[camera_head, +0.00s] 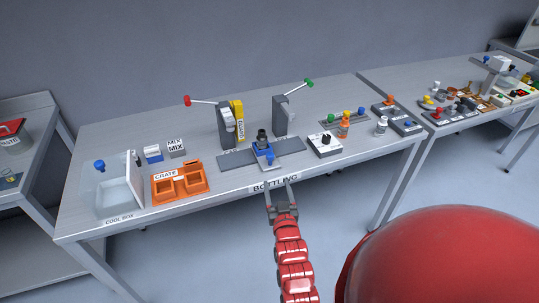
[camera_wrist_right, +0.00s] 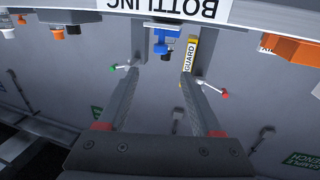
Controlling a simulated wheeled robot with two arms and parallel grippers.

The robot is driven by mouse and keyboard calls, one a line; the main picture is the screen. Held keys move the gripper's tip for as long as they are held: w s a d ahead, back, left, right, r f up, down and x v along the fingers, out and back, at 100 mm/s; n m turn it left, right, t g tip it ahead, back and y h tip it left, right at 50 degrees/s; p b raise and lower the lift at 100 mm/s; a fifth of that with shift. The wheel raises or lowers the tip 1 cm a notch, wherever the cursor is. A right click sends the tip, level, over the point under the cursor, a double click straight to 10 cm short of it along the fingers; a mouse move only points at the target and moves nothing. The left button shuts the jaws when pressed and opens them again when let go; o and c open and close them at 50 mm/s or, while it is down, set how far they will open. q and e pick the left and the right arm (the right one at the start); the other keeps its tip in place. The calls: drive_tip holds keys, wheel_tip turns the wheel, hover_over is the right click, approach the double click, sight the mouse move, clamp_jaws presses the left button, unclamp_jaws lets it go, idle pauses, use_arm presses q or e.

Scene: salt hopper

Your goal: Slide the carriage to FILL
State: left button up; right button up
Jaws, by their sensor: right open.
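The blue carriage (camera_head: 264,152) sits near the middle of a flat grey rail (camera_head: 292,146) on the bench marked BOTTLING. A dark bottle-like piece (camera_head: 262,136) stands on it. In the right wrist view the blue carriage (camera_wrist_right: 160,46) shows ahead, between the fingers. My right gripper (camera_head: 278,184) is at the bench's front edge, in front of the carriage and apart from it. Its fingers are open and empty, as the right wrist view (camera_wrist_right: 160,74) also shows. I cannot read a FILL mark. My left gripper is not in view.
Grey posts with a red lever (camera_head: 187,100) and a green lever (camera_head: 308,83) stand behind the rail, beside a yellow guard (camera_head: 238,110). An orange crate (camera_head: 180,186) is to the left, a white dial box (camera_head: 325,147) to the right. The bench front before the carriage is clear.

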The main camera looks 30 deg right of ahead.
sight(271, 159)
drive_tip(key=p+x, duration=0.3)
drive_tip(key=x, duration=1.1)
drive_tip(key=shift+w+d+p, duration=0.15)
drive_tip(key=shift+w+p, duration=0.1)
drive_tip(key=shift+p, duration=0.05)
clamp_jaws()
idle(0.8)
